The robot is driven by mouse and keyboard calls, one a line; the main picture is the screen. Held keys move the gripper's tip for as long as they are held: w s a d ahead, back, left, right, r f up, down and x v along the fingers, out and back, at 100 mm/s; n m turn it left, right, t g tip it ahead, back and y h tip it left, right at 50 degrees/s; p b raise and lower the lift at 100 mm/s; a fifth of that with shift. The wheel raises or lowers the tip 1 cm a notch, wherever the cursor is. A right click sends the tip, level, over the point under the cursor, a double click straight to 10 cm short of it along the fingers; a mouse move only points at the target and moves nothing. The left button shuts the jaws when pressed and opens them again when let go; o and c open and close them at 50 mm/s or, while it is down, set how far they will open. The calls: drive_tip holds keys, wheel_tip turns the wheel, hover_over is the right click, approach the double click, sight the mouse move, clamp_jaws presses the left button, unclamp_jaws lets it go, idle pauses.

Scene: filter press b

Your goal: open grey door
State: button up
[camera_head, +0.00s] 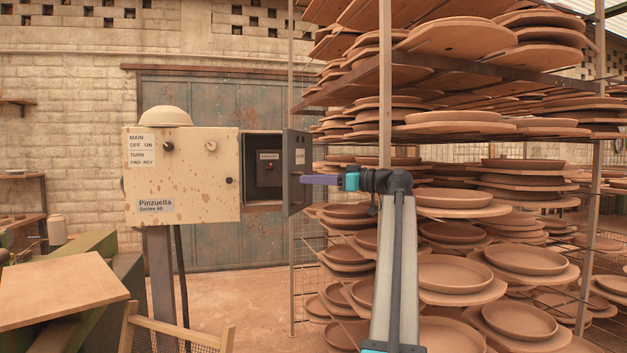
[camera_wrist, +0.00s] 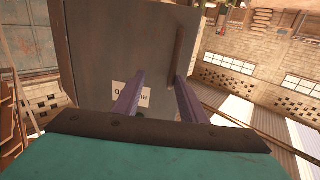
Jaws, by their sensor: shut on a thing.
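The grey door (camera_head: 297,158) belongs to a small grey box at the right of the cream Pinzuelta control panel (camera_head: 185,180). It stands swung open, seen nearly edge-on. My gripper (camera_head: 304,180), with purple fingers, reaches it from the right and is shut on its handle. In the wrist view the door's face (camera_wrist: 105,50) fills the middle, with a white label and a dark bar handle (camera_wrist: 179,50). The fingertips (camera_wrist: 160,78) are beside the handle's lower end; the exact contact is hard to see.
A tall rack (camera_head: 385,90) of clay plates on boards stands close behind and right of my arm. The floor below the box (camera_head: 240,310) is clear.

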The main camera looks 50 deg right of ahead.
drive_tip(key=shift+d+f, duration=0.1)
drive_tip(key=shift+d, duration=0.2)
drive_tip(key=v, duration=0.7)
drive_tip(key=shift+s+a+b, duration=0.25)
drive_tip(key=shift+b, duration=0.1)
